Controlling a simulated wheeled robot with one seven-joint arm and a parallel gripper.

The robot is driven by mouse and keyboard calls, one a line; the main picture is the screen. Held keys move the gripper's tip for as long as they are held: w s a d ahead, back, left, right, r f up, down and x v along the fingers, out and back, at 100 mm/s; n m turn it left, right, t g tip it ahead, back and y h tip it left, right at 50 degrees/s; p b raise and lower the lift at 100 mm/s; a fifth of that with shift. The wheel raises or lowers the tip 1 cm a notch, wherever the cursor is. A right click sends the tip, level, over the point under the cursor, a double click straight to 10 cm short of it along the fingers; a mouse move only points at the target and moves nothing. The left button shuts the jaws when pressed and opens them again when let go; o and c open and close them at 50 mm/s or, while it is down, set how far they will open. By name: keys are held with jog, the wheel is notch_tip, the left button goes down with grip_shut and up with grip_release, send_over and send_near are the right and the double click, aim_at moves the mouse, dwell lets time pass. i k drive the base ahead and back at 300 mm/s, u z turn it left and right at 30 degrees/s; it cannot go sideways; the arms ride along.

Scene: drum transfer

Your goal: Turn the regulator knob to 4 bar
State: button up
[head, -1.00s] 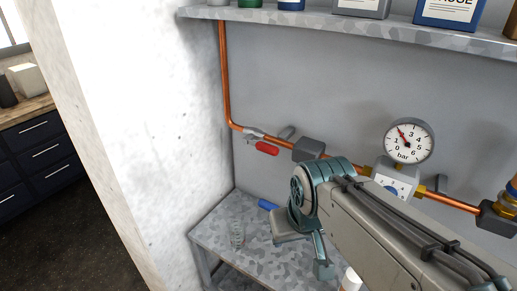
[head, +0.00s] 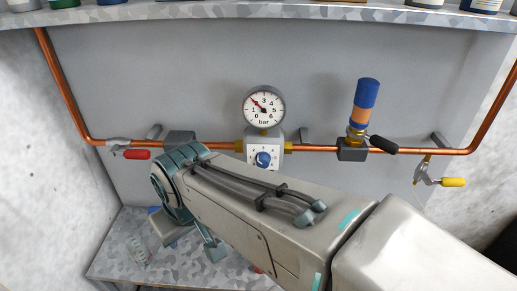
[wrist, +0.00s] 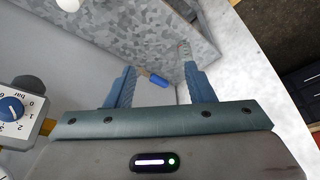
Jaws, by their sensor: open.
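The regulator (head: 264,146) is a grey block on the copper pipe, with a blue knob (head: 264,159) on its front face. The round gauge (head: 264,107) above it has its red needle at upper left, near 2 bar. The knob also shows at the left edge of the wrist view (wrist: 11,108), with numbers around it; its exact setting is hard to read. My gripper (head: 190,241) is left of the regulator and lower, pointing down toward the bench. In the wrist view its two fingers (wrist: 160,82) are apart with nothing held, and the knob lies outside them.
A red-handled valve (head: 136,154) is at left on the pipe. An orange-and-blue cylinder (head: 365,108), a black handle (head: 383,144) and a yellow-handled valve (head: 452,182) are at right. A shelf (head: 200,16) runs above.

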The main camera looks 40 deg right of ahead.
aim_at(263, 159)
jog(key=z, duration=0.3)
jog(key=k, duration=0.4)
jog(key=z, duration=0.75)
jog(key=i, duration=0.45)
jog(key=u, duration=1.9)
jog(key=k, duration=0.8)
jog(key=z, duration=1.7)
